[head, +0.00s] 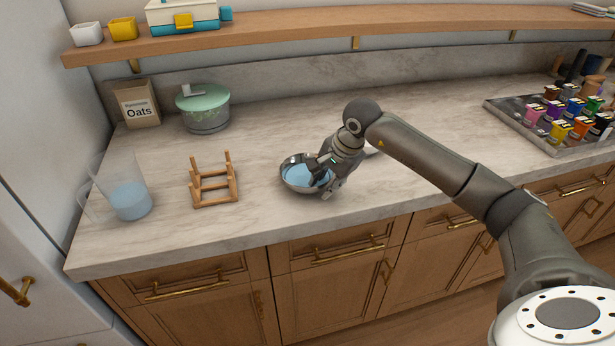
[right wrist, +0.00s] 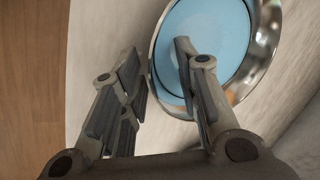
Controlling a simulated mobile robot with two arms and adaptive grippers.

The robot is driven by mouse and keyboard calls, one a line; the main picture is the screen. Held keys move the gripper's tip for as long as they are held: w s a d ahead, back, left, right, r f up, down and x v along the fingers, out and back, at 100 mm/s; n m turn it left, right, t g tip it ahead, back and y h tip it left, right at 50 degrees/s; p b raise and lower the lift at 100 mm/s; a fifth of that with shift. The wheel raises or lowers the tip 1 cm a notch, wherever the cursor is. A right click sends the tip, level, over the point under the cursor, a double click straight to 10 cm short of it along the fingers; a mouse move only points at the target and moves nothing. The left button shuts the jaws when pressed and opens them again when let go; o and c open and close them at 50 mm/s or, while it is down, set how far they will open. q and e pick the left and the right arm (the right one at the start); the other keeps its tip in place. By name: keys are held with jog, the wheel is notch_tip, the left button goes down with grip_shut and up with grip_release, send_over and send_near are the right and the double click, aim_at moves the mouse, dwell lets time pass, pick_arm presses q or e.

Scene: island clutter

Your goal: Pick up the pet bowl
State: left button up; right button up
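The pet bowl (head: 291,184), a shiny metal bowl with a light blue inside, stands upright on the marble counter near its front edge. My right gripper (head: 322,182) is at the bowl's right front side, pointing down. In the right wrist view the bowl (right wrist: 262,62) fills the top right. There the right gripper (right wrist: 158,75) is open, with one finger over the blue inside and the other outside the rim over the counter. I cannot tell whether either finger touches the bowl. My left gripper is not in view.
A small wooden rack (head: 215,200) and a clear jug (head: 130,200) with blue liquid stand left of the bowl. A green-lidded pot (head: 205,115) and an oats box (head: 138,104) stand behind. A tray of colourful pots (head: 520,112) is far right. A shelf (head: 300,33) runs above.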

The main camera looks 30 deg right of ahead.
grip_shut()
jog(key=shift+r, duration=0.15)
